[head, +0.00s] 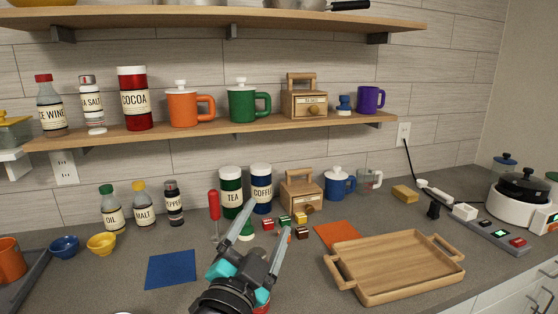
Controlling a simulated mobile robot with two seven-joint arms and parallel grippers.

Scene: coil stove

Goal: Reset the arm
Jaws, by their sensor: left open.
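My left gripper (268,218) rises from the bottom middle of the head view, over the grey counter. Its two light fingers with teal pads are spread apart, and I see nothing held between them. Several small red, green and yellow blocks (268,223) lie just beyond the fingertips in the picture. Something green and white (246,232) shows partly hidden behind the left finger. A bit of red shows under the gripper's body, too hidden to tell what it is. My right gripper is not in view.
A wooden tray (391,290) with handles lies at right, beside an orange mat (337,235). A blue mat (171,269) lies at left. TEA (231,192) and COFFEE (262,187) canisters and a wooden box (301,194) stand behind. A shelf (200,131) of mugs hangs above.

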